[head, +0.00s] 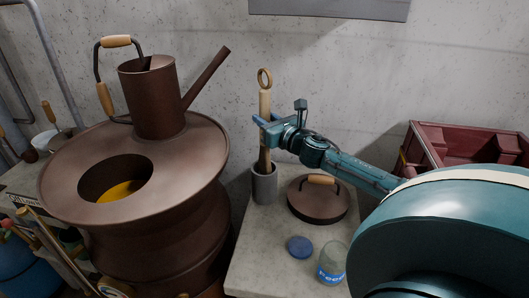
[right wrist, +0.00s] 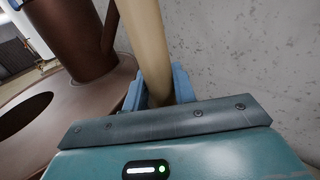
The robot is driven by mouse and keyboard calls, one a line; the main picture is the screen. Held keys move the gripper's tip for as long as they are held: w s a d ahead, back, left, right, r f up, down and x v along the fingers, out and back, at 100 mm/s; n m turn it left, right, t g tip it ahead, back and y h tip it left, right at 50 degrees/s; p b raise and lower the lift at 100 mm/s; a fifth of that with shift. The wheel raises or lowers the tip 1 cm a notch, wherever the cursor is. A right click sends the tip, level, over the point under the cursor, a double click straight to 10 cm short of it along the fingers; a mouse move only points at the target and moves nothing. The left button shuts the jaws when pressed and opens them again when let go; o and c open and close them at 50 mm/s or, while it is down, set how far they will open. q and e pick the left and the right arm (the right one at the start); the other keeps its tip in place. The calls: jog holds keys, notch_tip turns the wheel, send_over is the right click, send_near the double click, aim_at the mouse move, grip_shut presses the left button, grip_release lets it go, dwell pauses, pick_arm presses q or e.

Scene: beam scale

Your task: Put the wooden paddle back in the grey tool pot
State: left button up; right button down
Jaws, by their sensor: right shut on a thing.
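The wooden paddle (head: 265,102) is upright, with a ring at its top end. My right gripper (head: 265,121) is shut on its shaft, below the ring. In the right wrist view the pale shaft (right wrist: 147,40) runs between the blue fingers of the right gripper (right wrist: 160,90). The grey tool pot (head: 264,186) stands on the worktop directly below the gripper. The paddle's darker lower part reaches down to the pot's mouth and seems to enter it; its bottom end is hidden. My left gripper is not in view.
A brown round stove (head: 195,172) with a watering can (head: 150,97) on it stands left of the pot. A brown lid (head: 319,203), a blue disc (head: 300,247) and a glass jar (head: 332,263) are on the worktop (head: 262,255). A red crate (head: 460,142) is at right.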

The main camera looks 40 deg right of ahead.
notch_tip(320, 180, down, 9)
jog(key=shift+w+f+b, duration=0.1)
jog(key=shift+f+b, duration=0.1)
jog(key=shift+b, duration=0.15)
jog(key=shift+f, duration=0.15)
jog(key=c, duration=1.1)
grip_release()
jog(key=shift+c, duration=0.2)
jog(key=p, duration=0.1)
send_near(268, 149)
jog(key=shift+s+a, duration=0.1)
jog(key=shift+s, duration=0.2)
